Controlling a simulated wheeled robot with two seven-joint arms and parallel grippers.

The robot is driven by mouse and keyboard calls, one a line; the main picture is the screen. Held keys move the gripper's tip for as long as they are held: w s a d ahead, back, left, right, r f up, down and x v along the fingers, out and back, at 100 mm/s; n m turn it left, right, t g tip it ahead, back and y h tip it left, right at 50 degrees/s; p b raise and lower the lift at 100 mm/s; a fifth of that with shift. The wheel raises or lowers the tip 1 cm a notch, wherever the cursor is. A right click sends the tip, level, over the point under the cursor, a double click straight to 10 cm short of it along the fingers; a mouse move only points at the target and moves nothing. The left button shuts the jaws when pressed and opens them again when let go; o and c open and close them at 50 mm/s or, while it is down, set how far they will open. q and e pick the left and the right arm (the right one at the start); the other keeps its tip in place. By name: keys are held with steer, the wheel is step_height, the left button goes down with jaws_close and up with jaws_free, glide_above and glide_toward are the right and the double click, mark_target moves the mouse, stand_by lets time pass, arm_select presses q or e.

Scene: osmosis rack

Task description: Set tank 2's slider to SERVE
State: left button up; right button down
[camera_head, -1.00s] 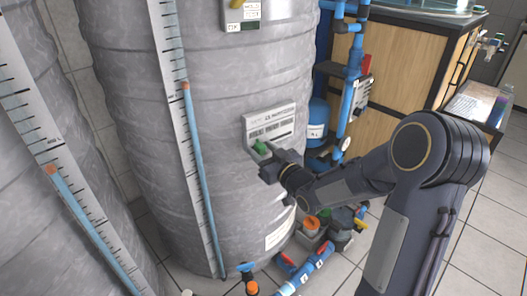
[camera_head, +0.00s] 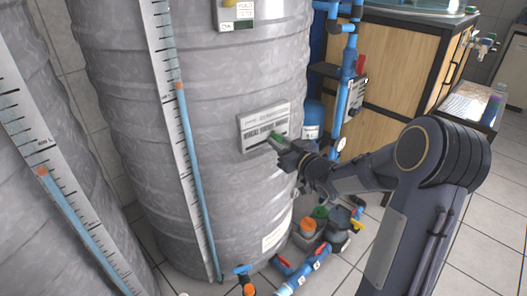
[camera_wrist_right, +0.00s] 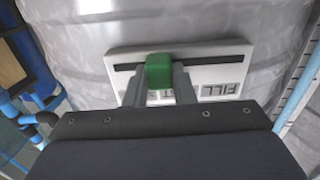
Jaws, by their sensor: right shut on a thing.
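The slider's green knob (camera_head: 276,138) sits on a white label plate (camera_head: 264,124) on the large grey ribbed tank (camera_head: 235,80). The wrist view shows the green knob (camera_wrist_right: 159,71) between the two fingers of my right gripper (camera_wrist_right: 160,84), which is shut on it. There the knob stands in the plate's dark slot, left of the middle, with bare slot on both sides. The word FILL (camera_wrist_right: 222,90) is upside down at the plate's right; the other lettering is mostly hidden by the fingers. The right gripper (camera_head: 284,147) reaches the plate from the right. My left gripper is out of view.
A second grey tank (camera_head: 50,215) stands at the left. Level scales with blue tubes run down both tanks. Blue pipes and valves (camera_head: 300,268) lie on the floor below the plate. A wooden cabinet (camera_head: 400,65) stands behind at the right, with open tiled floor beside it.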

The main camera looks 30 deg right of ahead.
mark_target(283, 133)
steer(key=shift+w+d, duration=0.15)
steer(key=shift+d, duration=0.8)
steer(key=shift+w+d, duration=0.15)
steer(key=shift+d, duration=0.75)
steer(key=c, duration=1.2)
jaws_free()
steer(key=shift+d, duration=0.1)
steer(key=s+d+p, duration=0.1)
steer(key=s, duration=0.6)
steer(key=shift+s+d, duration=0.15)
steer(key=shift+s, duration=0.2)
